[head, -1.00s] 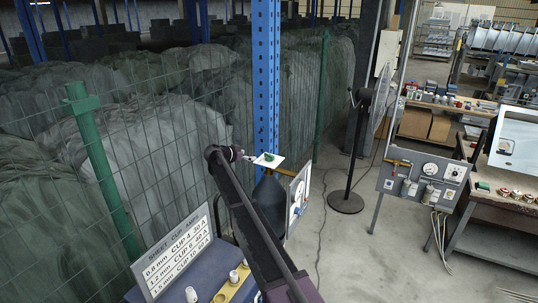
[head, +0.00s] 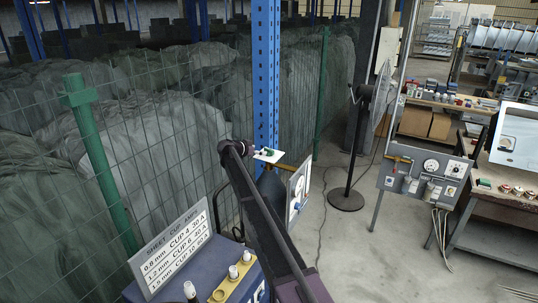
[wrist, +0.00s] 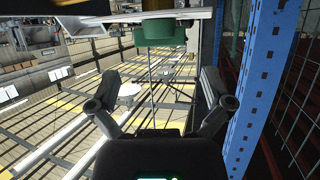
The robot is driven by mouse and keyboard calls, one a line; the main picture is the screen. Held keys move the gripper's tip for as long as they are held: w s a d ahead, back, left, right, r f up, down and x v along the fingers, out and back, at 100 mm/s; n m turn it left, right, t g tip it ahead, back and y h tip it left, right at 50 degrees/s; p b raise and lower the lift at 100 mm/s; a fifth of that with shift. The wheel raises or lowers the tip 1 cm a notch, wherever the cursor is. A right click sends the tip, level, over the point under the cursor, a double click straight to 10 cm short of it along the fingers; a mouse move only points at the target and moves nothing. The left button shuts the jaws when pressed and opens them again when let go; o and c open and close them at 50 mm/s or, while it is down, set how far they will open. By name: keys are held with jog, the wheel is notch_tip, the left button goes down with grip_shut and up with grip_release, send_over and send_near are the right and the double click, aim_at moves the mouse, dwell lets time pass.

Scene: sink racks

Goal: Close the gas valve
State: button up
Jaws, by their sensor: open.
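A dark gas cylinder (head: 271,187) stands by the blue post, with a white plate (head: 276,158) and a green knob (head: 266,152) at its top, which I take for the gas valve. A brass-coloured bar (head: 291,168) runs beside it. In the wrist view the green knob (wrist: 160,34) is at the top centre, beyond and above the fingers. My gripper (wrist: 162,102) is open, with nothing between its fingers. In the head view my gripper (head: 252,152) is small and partly hidden, just left of the knob; contact cannot be told.
A blue post (head: 265,75) rises close behind the cylinder, with a wire fence to the left. A gauge panel (head: 299,190) stands right of the cylinder. A sheet sign (head: 172,252) and a blue box are in front. A fan (head: 347,198) and another gauge panel (head: 425,178) stand further right.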

aim_at(268, 150)
jog(key=shift+b+x, duration=1.1)
jog(key=shift+x, duration=2.45)
jog(key=c, duration=0.9)
